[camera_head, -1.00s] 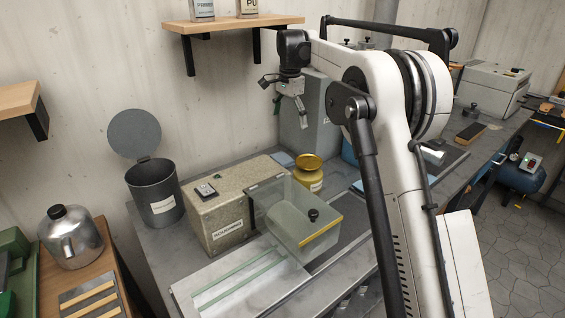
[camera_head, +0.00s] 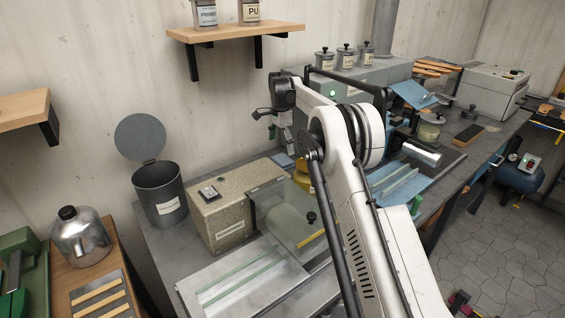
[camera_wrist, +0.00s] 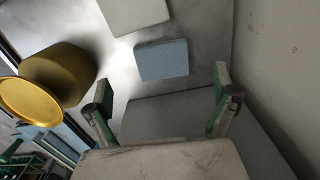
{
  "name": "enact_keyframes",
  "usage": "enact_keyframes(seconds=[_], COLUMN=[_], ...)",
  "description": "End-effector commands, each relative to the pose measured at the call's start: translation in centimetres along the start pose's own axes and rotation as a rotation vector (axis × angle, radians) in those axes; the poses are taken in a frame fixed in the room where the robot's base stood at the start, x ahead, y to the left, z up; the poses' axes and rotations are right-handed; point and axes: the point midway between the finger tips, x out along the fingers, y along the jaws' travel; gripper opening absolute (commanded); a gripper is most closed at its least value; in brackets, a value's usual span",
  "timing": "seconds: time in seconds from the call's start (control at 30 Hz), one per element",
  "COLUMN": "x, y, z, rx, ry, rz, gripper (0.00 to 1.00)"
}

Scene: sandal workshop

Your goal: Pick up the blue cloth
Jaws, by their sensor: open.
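A blue folded cloth (camera_wrist: 162,60) lies flat on the grey bench in the wrist view, just beyond my fingertips and between their lines. In the head view, a small blue patch that looks like this cloth (camera_head: 283,160) shows behind the speckled box. My gripper (camera_wrist: 162,82) is open, with its two green-padded fingers wide apart and nothing between them. In the head view my gripper (camera_head: 276,128) hangs above the back of the bench, near the cloth. I cannot tell its exact height above the cloth.
A yellow-gold pot (camera_wrist: 58,76) stands left of the cloth. A pale grey pad (camera_wrist: 133,14) lies beyond it. The wall (camera_wrist: 285,65) is close on the right. A speckled box (camera_head: 215,205) with a clear cover stands in front. Another blue sheet (camera_head: 408,188) lies right of my arm.

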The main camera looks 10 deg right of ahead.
Motion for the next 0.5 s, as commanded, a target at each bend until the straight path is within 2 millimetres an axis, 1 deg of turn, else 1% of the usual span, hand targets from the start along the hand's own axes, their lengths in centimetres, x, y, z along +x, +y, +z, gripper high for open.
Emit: enact_keyframes(seconds=[0.03, 0.1, 0.37, 0.5], x=[0.6, 1.3, 2.5, 4.2], y=[0.0, 0.0, 0.0, -0.1], z=[0.0, 0.0, -0.1, -0.5], rx=[0.000, 0.000, 0.000, 0.000], ry=[0.000, 0.000, 0.000, 0.000], rz=[0.000, 0.000, 0.000, 0.000], gripper=[0.94, 0.94, 0.94, 0.94])
